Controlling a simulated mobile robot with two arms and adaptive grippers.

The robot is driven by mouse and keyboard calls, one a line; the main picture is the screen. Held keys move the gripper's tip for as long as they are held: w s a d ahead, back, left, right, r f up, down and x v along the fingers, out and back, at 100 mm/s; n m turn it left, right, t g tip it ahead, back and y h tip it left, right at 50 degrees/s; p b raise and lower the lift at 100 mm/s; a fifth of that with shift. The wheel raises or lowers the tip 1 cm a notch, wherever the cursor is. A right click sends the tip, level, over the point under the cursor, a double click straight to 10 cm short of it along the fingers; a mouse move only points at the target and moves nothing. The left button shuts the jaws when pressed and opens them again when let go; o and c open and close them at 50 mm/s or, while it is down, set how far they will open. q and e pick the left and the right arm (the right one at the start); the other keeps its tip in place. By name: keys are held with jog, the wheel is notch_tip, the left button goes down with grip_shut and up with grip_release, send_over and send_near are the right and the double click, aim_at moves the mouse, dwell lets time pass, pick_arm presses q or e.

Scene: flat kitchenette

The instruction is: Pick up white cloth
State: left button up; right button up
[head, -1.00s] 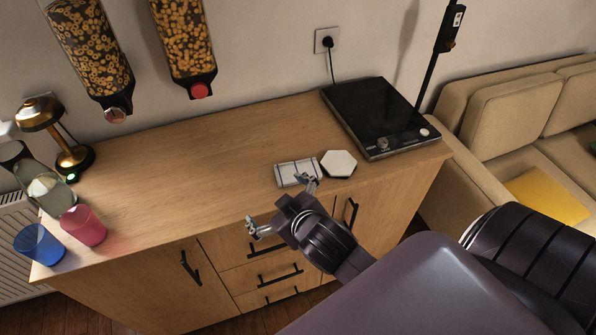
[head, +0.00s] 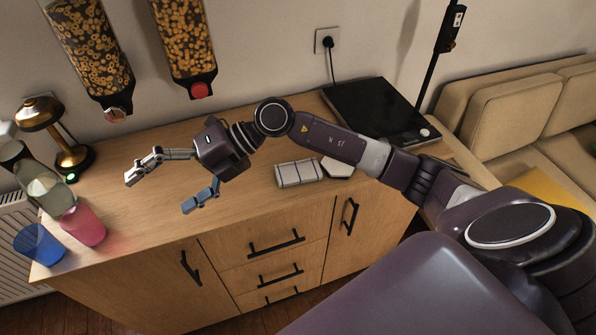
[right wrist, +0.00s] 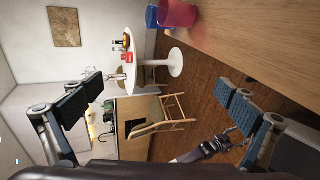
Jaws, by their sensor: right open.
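The white cloth (head: 299,173), folded flat with dark lines, lies on the wooden counter near its front edge. In the head view my right gripper (head: 160,192) is open and empty, its fingers spread over the counter to the left of the cloth. My right forearm passes behind the cloth. In the right wrist view the open fingers of my right gripper (right wrist: 165,98) show with nothing between them, and the cloth is out of sight. What looks like my left gripper (right wrist: 232,137) shows small at the lower right there; its jaws are unclear.
A white hexagonal piece (head: 338,168) lies beside the cloth, partly hidden by my arm. A black hob (head: 375,110) stands behind. Pink cup (head: 83,225), blue cup (head: 39,245), glass jug (head: 50,190) and brass lamp (head: 70,155) stand at the left. Cereal dispensers (head: 185,45) hang above.

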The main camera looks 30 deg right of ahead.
jog(key=w+d+f+g+h, duration=0.15)
jog(key=d+f+h, duration=0.45)
jog(key=d, duration=0.6)
jog(key=m+h, duration=0.3)
jog(key=h, duration=0.4)
send_over(298, 169)
jog(key=shift+w+d+r+g, duration=0.1)
jog(key=shift+w+d+g, duration=0.05)
jog(key=shift+w+g, duration=0.25)
jog(key=shift+s+d+f, duration=0.1)
jog(key=shift+d+f, duration=0.05)
jog(key=shift+f, duration=0.15)
jog(key=f, duration=0.2)
jog(key=f+p, duration=0.1)
jog(key=f, duration=0.1)
jog(key=f+p, duration=0.1)
jog(key=f, duration=0.1)
jog(key=shift+s+a+f, duration=0.15)
jog(key=shift+s+a, duration=0.15)
jog(key=shift+f, duration=0.35)
jog(key=shift+c, duration=0.6)
jog(key=c, duration=1)
